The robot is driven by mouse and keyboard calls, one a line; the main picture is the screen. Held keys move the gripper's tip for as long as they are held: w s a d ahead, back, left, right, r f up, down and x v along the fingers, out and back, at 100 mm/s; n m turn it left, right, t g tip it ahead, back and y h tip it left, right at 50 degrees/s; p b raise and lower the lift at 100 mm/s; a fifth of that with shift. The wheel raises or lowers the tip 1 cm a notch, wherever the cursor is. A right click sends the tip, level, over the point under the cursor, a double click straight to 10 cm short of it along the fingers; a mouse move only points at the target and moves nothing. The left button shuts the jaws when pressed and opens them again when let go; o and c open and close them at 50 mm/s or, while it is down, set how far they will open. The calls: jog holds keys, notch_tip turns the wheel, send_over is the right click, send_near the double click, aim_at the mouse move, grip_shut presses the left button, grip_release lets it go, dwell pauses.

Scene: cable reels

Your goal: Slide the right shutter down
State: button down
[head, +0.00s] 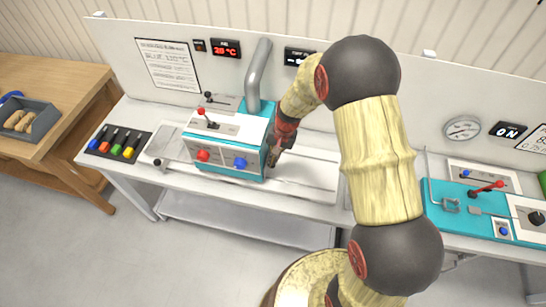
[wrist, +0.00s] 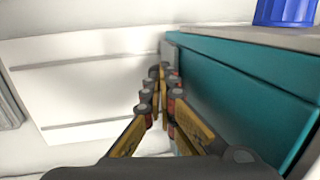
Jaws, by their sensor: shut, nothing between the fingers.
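A teal and white machine box (head: 222,150) stands on the bench, with a red knob and a blue knob on its front. My gripper (head: 273,163) points down beside the box's right side. In the wrist view, my gripper (wrist: 161,74) is shut, its fingers running along the teal side wall (wrist: 235,95). A small pale grey piece (wrist: 170,50) shows just beyond the fingertips, at the wall's far edge. I cannot tell whether the fingertips touch it, or whether it belongs to the right shutter. No shutter is clearly visible; my arm and the box hide part of this area.
A grey pipe (head: 259,75) rises behind the box. A pad with coloured handles (head: 118,142) lies left of it. A second teal station (head: 485,208) with a red lever stands at the right. A wooden table (head: 50,100) is at far left. The white bench surface (head: 310,175) right of the box is clear.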

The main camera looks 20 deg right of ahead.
dwell(0.3)
notch_tip(320, 180, up, 14)
jog(key=d+p, duration=0.2)
jog(key=shift+s+d+f, duration=0.15)
jog(key=shift+s+d, duration=0.15)
jog(key=shift+s, duration=0.15)
dwell(0.4)
jog(key=s+r+n+t+h+b, duration=0.1)
jog(key=s+r+n+t+b, duration=0.1)
jog(key=s+b, duration=0.6)
jog(key=s+r+n+t+h+b, duration=0.1)
jog(key=s+r+n+t+b, duration=0.2)
jog(key=s, duration=1.4)
jog(key=r+n+b, duration=0.1)
jog(key=b, duration=0.3)
jog(key=shift+s+a+r+b, duration=0.25)
jog(key=shift+s+a+b, duration=0.05)
jog(key=shift+a+b, duration=0.1)
